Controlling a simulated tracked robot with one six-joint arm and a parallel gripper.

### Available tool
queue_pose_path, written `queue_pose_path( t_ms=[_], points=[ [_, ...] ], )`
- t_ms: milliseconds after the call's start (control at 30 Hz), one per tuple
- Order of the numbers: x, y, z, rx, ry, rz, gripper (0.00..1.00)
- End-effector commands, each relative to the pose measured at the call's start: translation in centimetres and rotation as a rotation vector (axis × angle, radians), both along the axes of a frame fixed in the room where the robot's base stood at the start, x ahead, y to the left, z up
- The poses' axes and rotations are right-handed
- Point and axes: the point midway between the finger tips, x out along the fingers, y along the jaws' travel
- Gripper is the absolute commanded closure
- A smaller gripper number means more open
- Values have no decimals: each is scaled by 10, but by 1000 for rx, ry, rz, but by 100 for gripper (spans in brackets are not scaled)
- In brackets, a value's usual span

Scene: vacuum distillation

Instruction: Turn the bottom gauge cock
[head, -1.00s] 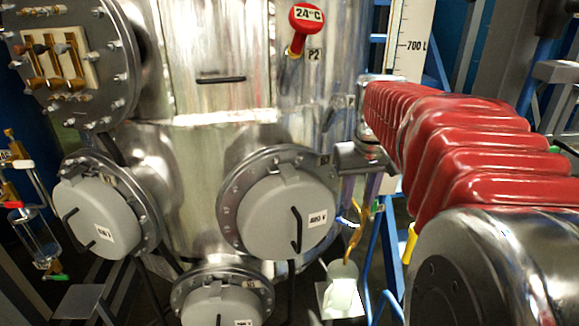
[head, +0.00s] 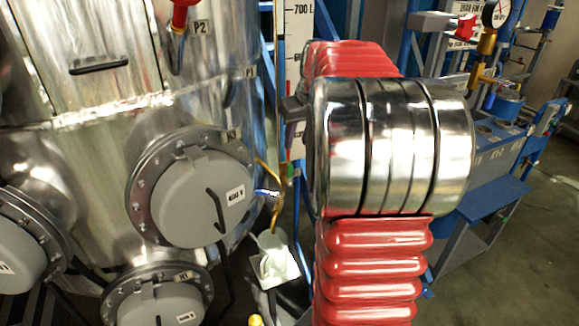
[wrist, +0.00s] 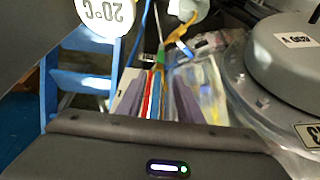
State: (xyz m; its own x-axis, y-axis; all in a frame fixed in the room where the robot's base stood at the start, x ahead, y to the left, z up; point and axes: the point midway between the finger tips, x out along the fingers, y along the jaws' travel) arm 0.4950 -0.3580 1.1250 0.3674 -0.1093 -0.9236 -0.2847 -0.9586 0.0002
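A brass cock with a curved spout (head: 277,190) sits near the foot of the white level scale (head: 302,12) marked 700 L. A blue lever (head: 266,192) points left from it, close to the grey tank lid. In the wrist view a brass piece (wrist: 178,45) with a blue and white lever (wrist: 184,48) shows beyond my fingertips. My gripper (wrist: 160,92) is open, its two purple-grey fingers apart. Coloured lines show in the gap; I see nothing gripped. In the head view my gripper is mostly hidden behind my arm.
The metal tank's grey flanged lid (head: 200,198) is close left of the cock; it also shows at right in the wrist view (wrist: 285,50). A white jug (head: 275,262) stands below the spout. A round 20°C dial (wrist: 105,14) is near my gripper. Floor at far right is clear.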

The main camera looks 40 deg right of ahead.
Motion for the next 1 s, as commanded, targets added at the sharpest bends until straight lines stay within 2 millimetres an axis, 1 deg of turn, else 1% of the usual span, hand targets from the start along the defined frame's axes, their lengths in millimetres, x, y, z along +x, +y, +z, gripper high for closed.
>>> queue_pose_path(
  t_ms=[167, 267, 367, 900, 1000],
  points=[
    [2, 1, -5, 1, 2, 1, 67],
    [5, 0, -12, 2, 3, 3, 67],
    [10, -1, -24, 2, 4, 3, 67],
    [40, -9, -101, 3, 3, 4, 67],
    [45, -11, -113, 2, 3, 4, 67]
  ],
)
